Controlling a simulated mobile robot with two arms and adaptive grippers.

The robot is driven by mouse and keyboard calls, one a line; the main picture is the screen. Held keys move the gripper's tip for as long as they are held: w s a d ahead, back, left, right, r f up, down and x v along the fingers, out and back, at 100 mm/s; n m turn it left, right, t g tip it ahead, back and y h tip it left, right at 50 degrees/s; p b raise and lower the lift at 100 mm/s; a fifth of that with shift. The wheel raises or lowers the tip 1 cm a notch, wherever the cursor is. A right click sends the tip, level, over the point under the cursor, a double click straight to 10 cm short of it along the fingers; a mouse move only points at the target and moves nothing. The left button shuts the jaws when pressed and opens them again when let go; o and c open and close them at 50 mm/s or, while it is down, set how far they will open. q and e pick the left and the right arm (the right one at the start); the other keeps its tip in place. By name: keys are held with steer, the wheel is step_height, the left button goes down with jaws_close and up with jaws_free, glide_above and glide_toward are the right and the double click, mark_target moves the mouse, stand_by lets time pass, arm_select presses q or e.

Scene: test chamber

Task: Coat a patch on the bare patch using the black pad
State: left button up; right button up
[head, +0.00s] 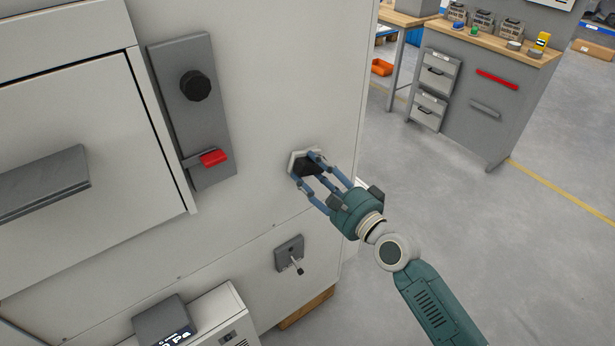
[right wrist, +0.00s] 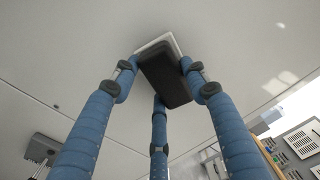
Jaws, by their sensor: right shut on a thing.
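The black pad (head: 307,168) is between the fingers of my right gripper (head: 311,172), which is shut on it, at the pale side wall of the test chamber (head: 270,60). In the right wrist view the black pad (right wrist: 166,82) is a dark block gripped by three blue fingers. A light-edged patch (head: 293,158) on the wall shows around the pad and is mostly hidden behind it. Its pale edge (right wrist: 158,44) also shows in the right wrist view. Whether the pad touches the wall I cannot tell. My left gripper is not in view.
A grey panel with a black knob (head: 195,86) and a red handle (head: 214,158) is left of the pad. A small switch plate (head: 289,253) sits below it. A grey workbench (head: 480,90) stands at the upper right, with open floor before it.

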steer(key=shift+w+d+f+b, duration=0.1)
steer(key=shift+w+d+b, duration=0.55)
steer(key=shift+d+b, duration=0.15)
steer(key=shift+w+d, duration=0.25)
steer(key=shift+d, duration=0.05)
steer(key=shift+w+d+b, duration=0.35)
steer(key=shift+d+b, duration=0.15)
steer(key=shift+b, duration=0.25)
steer(key=shift+s+a+r+p, duration=0.15)
steer(key=shift+a+r+p, duration=0.1)
steer(key=shift+p, duration=0.4)
steer(key=shift+s+a+f, duration=0.1)
steer(key=shift+s+a, duration=0.25)
steer(key=shift+a, duration=0.1)
steer(key=shift+s+a+p, duration=0.5)
steer(key=shift+a+p, duration=0.15)
steer(key=shift+p, duration=0.35)
steer(key=shift+s+a, duration=0.35)
steer(key=shift+a, duration=0.2)
steer(key=shift+s+a+p, duration=0.5)
steer(key=shift+a+p, duration=0.15)
steer(key=shift+p, duration=0.2)
steer(key=shift+s+a, duration=0.4)
